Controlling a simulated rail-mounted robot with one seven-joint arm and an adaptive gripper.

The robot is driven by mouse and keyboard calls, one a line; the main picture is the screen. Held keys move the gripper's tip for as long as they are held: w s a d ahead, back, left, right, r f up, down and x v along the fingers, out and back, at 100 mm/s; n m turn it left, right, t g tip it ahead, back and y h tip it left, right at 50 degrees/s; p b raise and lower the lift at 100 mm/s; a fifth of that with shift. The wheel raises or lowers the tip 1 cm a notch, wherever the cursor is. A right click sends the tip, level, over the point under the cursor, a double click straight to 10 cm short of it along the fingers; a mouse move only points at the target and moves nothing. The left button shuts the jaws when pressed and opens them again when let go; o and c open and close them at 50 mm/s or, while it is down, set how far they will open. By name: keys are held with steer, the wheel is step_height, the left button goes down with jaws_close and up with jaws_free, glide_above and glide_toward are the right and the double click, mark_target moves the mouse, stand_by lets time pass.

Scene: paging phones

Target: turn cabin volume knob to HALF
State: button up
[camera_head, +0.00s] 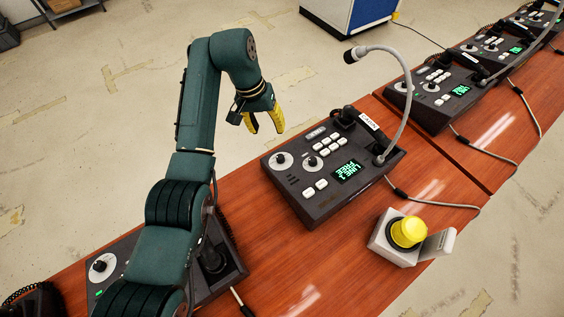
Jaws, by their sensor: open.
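A dark paging phone (340,205) stands on the wooden table, with a handset labelled in white, apparently "CABIN" (369,119). It has two dark knobs on white round dials, a left knob (281,159) and a right knob (312,161). The dial markings are too small to read, so I cannot tell which is the volume knob or its setting. A green screen (347,171) and several white buttons sit beside them. My gripper (264,123) has yellow fingers, is open and empty, and hangs above and behind the left knob, apart from the phone.
A gooseneck microphone (402,90) arches over the phone's right side. A yellow push button (408,232) on a white box with a raised cover stands in front. Another phone (101,268) is partly hidden behind my arm. More phones (440,92) line the table to the right.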

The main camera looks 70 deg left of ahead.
mark_target(280, 157)
steer(key=b+x, duration=0.3)
steer(key=x, duration=1.2)
steer(key=shift+w+d+b, duration=0.1)
steer(key=shift+b, duration=0.3)
jaws_close()
